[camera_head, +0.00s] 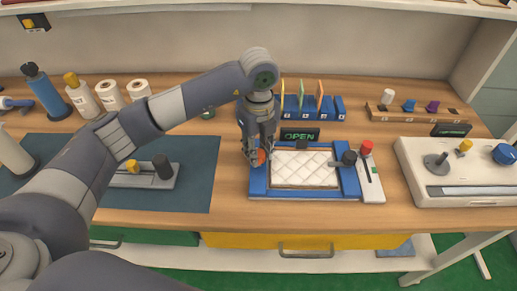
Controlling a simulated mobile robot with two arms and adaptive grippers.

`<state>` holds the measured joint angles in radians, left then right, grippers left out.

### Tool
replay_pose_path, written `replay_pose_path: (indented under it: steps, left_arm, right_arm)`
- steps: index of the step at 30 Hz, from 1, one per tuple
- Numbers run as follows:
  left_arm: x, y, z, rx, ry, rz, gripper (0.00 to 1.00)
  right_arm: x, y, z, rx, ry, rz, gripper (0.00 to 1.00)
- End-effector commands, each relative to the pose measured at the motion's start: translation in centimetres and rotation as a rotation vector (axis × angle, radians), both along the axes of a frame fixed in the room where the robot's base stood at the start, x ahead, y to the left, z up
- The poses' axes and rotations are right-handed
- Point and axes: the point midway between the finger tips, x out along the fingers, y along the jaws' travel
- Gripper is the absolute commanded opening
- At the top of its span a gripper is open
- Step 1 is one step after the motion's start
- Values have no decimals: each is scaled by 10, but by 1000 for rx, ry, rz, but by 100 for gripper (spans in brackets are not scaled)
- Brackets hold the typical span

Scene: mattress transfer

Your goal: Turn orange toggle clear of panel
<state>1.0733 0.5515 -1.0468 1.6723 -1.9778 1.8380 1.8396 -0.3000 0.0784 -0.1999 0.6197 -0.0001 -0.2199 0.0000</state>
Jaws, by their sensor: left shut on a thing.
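The orange toggle (261,156) shows at the left side of the blue frame (258,184), partly hidden by my left gripper. My left gripper (257,158) points down from above and its fingers are closed around the toggle. A white quilted panel (305,169) lies flat inside the blue frame. A small sign reading OPEN (299,135) stands behind the frame. My right gripper is not in the view.
A unit with a red knob (367,148) sits right of the frame. A white machine (465,172) stands farther right. A blue rack (313,108) stands behind. A dark mat (190,190) with a grey lever block (145,177) lies left. Bottles (45,92) and rolls stand back left.

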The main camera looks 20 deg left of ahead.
Motion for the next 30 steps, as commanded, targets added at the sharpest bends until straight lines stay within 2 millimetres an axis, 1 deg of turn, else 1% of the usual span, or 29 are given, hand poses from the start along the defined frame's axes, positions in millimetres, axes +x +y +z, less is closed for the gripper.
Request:
replay_pose_path:
  steps: [3, 4, 6, 15, 19, 23, 30]
  left_arm:
    - [1, -1, 1, -2, -2, 0, 3]
    - [1, -1, 1, -2, -2, 0, 34]
    - [1, -1, 1, -2, -2, 0, 48]
    - [0, 0, 1, -1, -1, -1, 48]
    - [1, -1, 7, -3, -3, -1, 48]
    - [1, -1, 28, -2, -6, -2, 48]
    - [1, -1, 82, -2, -6, -2, 48]
  right_arm:
    - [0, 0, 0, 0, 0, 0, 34]
    - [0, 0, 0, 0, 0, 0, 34]
    - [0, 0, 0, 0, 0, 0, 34]
    - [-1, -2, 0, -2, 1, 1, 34]
    - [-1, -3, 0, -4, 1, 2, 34]
    - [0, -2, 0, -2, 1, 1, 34]
    - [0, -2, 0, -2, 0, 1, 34]
